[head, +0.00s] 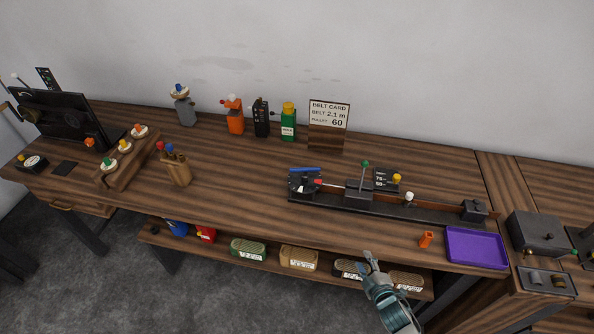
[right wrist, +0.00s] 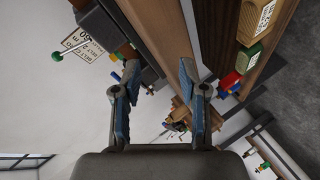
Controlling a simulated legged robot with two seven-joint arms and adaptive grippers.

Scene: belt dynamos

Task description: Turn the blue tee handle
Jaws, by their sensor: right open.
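A blue bar, which looks like the blue tee handle (head: 304,169), lies across the top of a dark block at the left end of a long black rail (head: 430,214) on the wooden bench. A red piece shows just to its right. My right gripper (head: 371,258) is in front of the bench's front edge, below and to the right of the handle and apart from it. In the right wrist view its two fingers (right wrist: 160,88) are spread with nothing between them. I cannot clearly make out the handle in that view. My left gripper is not in view.
On the rail stand a green-knobbed lever (head: 365,164) and a white knob (head: 409,197). An orange piece (head: 426,239) and a purple tray (head: 476,248) are at right. A belt card (head: 329,113) stands behind. A lower shelf (head: 220,254) holds several boxes.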

